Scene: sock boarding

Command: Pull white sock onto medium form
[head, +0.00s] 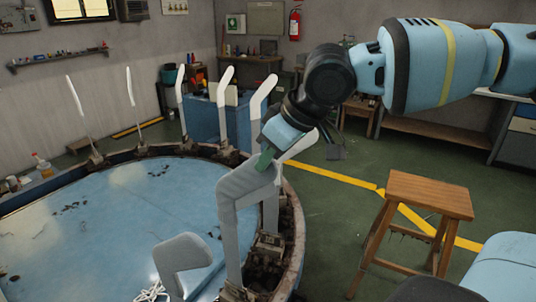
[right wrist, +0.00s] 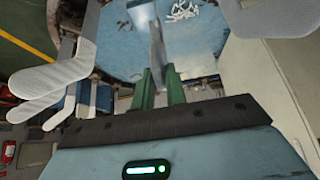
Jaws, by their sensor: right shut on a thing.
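My right gripper (head: 265,160) comes in from the upper right, its green fingers at the top of a near form (head: 232,245) on the round table's rim. A pale grey, sock-like layer (head: 245,182) covers the toe end of this form; I cannot tell exactly where its edge lies. In the right wrist view the green fingers (right wrist: 158,88) are shut on a thin pale strip (right wrist: 157,55), seen edge-on. I cannot tell whether they pinch only cloth or the form as well. My left gripper is not in view.
Another grey form (head: 182,255) stands close in front. Several white foot-shaped forms (head: 225,85) ring the blue round table (head: 110,215). A white stringy heap (head: 152,292) lies on it. A wooden stool (head: 430,195) stands at the right on open green floor.

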